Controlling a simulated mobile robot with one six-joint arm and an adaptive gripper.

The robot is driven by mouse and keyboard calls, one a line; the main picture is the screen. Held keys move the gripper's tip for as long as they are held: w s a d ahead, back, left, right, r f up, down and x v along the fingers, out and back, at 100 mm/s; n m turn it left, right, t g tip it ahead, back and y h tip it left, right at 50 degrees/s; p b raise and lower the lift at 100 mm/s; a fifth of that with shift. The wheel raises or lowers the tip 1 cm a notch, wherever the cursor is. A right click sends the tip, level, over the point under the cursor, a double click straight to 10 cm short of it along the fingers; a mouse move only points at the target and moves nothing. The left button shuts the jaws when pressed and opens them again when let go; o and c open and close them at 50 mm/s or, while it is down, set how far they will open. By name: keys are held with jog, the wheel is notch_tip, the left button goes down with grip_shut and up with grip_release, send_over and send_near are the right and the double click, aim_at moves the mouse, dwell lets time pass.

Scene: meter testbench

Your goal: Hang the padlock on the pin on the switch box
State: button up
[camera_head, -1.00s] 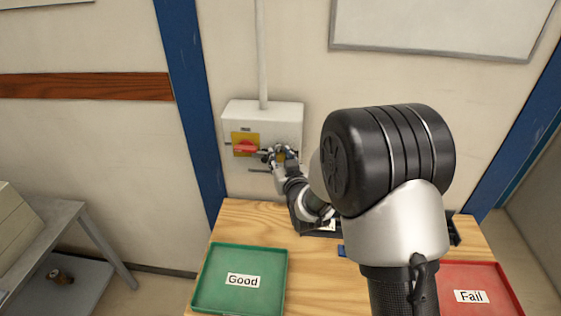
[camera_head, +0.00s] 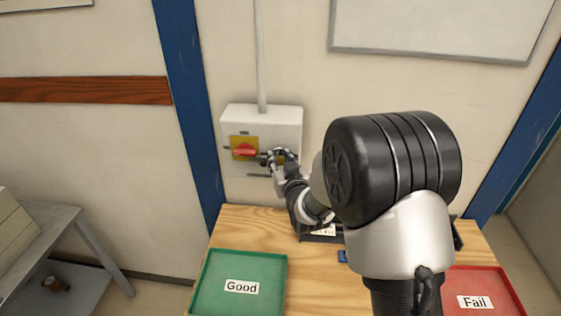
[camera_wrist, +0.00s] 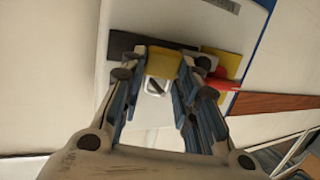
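The grey switch box (camera_head: 261,118) is on the wall, with a red handle (camera_head: 244,152) on a yellow plate (camera_head: 237,141). My gripper (camera_head: 275,162) is at its lower right front, just right of the handle. In the wrist view, the yellow padlock body (camera_wrist: 163,64) sits between the fingertips of my gripper (camera_wrist: 162,72), which are shut on it. A pale shackle loop (camera_wrist: 157,87) shows beside it with a dark piece inside. I cannot tell whether the shackle is around the pin. The red handle (camera_wrist: 225,86) is close beside the right finger.
A wooden table (camera_head: 300,270) stands below, with a green tray (camera_head: 215,268) marked Good at left and a red tray (camera_head: 505,280) marked Fail at right. A conduit (camera_head: 261,60) runs up from the box. A grey side table (camera_head: 50,215) is at far left.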

jog(key=o, duration=0.6)
jog(key=shift+c, duration=0.2)
jog(key=s+b, duration=0.3)
jog(key=s, duration=0.6)
jog(key=shift+a, duration=0.15)
dwell(0.6)
jog(key=s+d+r+m+g+h+b, duration=0.15)
jog(key=s+d+g, duration=0.25)
jog(key=s+d, duration=0.55)
jog(key=s+d+r+m+g+h+b, duration=0.1)
jog(key=s+d+g+h+b, duration=0.15)
jog(key=s+d, duration=0.7)
jog(key=s+f+m+g+h, duration=0.1)
jog(key=s+g, duration=0.3)
jog(key=s, duration=1.1)
jog(key=shift+f, duration=0.65)
